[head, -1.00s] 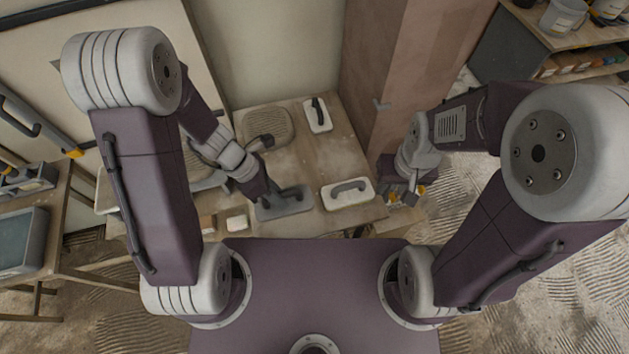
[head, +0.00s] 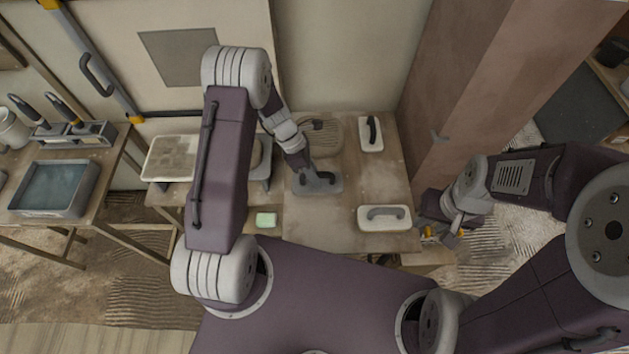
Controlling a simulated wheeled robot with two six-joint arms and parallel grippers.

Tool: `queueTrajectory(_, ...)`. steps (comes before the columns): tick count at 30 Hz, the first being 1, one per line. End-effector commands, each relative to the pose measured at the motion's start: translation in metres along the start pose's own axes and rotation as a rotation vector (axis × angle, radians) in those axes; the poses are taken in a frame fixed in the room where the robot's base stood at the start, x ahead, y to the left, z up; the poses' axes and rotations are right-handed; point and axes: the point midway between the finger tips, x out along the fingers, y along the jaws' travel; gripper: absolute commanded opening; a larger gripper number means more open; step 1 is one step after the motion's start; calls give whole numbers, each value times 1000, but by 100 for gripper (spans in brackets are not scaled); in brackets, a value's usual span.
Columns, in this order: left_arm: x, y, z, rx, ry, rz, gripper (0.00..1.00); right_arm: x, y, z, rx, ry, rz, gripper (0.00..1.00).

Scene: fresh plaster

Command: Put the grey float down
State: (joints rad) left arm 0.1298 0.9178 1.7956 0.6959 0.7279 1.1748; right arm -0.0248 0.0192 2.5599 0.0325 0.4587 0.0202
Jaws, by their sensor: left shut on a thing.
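The grey float (head: 328,184) is a flat grey plate with a dark handle, over the middle of the wooden table (head: 340,225). My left gripper (head: 309,174) is shut on its handle, reaching in from the back left. The plate looks level; I cannot tell whether it touches the table top or is just above it. My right gripper (head: 438,232) is off the table's right side, away from the float. Its fingers are too small and dark to read.
A white float with a grey handle (head: 385,224) lies at the table's front right. Bare wood surrounds the grey float.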

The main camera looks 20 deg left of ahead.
Motion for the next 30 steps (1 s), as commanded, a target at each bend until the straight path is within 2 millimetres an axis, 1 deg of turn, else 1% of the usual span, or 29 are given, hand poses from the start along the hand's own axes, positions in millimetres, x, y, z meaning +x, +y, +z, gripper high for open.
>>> queueTrajectory(2,4,1,-2,-1,0,-1,0,0,0,0,0,0,0,36)
queueTrajectory(6,26,6,-11,-1,0,-3,0,-1,0,0,0,0,0,36)
queueTrajectory(9,35,8,-15,0,0,-2,0,-1,0,0,0,0,0,36)
queueTrajectory(19,39,10,-17,1,0,0,0,2,0,0,0,0,0,36)
queueTrajectory(20,38,10,-16,1,0,0,28,0,0,0,0,0,0,36)
queueTrajectory(21,38,9,-16,1,0,0,39,0,0,0,0,0,0,36)
queueTrajectory(22,38,9,-16,1,0,0,41,0,0,0,0,0,0,36)
queueTrajectory(30,37,9,-16,1,0,0,41,0,0,0,0,0,0,36)
